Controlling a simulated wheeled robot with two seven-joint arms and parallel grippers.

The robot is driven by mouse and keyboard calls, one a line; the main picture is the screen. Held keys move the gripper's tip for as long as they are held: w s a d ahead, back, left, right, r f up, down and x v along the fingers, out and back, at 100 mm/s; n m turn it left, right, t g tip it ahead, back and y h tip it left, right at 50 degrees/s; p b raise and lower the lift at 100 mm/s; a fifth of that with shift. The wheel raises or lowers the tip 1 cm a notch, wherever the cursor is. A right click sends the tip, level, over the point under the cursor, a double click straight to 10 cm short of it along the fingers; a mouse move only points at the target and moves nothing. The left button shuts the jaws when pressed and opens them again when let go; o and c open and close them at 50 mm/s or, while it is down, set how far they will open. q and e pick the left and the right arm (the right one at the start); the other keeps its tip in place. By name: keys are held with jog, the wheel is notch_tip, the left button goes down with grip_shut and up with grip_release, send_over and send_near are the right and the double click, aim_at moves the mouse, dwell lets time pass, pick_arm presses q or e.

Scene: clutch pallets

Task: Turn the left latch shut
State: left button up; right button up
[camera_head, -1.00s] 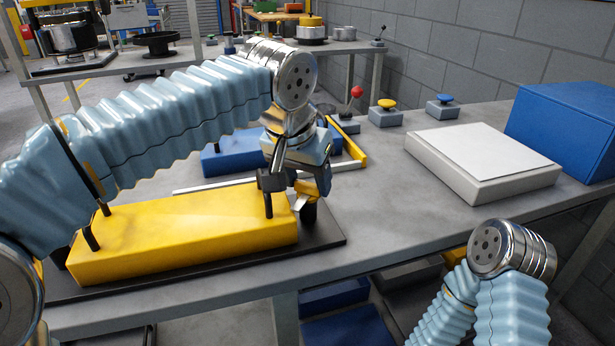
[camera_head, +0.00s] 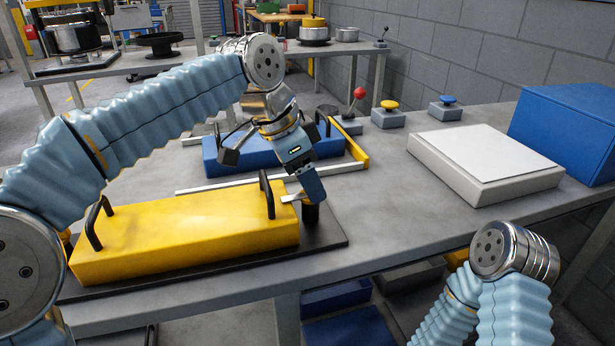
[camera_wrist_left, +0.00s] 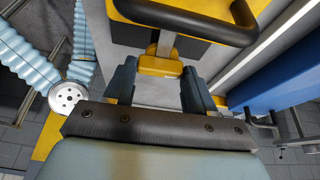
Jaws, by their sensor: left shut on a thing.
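The latch is a small flat lever with a yellow grip, at the right end of the yellow pallet (camera_head: 185,235). Its light-coloured arm (camera_head: 289,198) shows beside a short black post (camera_head: 311,213). My left gripper (camera_head: 309,188) is lowered at the post and shut on the latch. In the left wrist view the yellow latch grip (camera_wrist_left: 160,67) lies between the two dark fingers (camera_wrist_left: 158,85). In the head view the fingers hide most of the grip. My right gripper is out of view; only part of that arm shows at the lower right.
The yellow pallet has two black handles, one (camera_head: 268,193) close to my left gripper. A blue pallet (camera_head: 225,156) lies behind. Button boxes (camera_head: 388,116), a white-topped block (camera_head: 480,155) and a blue box (camera_head: 568,125) stand right. The middle right of the table (camera_head: 400,205) is clear.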

pick_arm(q)
jog(key=shift+m, duration=0.3)
dwell(0.4)
jog(key=o, duration=1)
jog(key=shift+o, duration=0.2)
jog(key=v, duration=1.4)
jog(key=shift+w, duration=0.2)
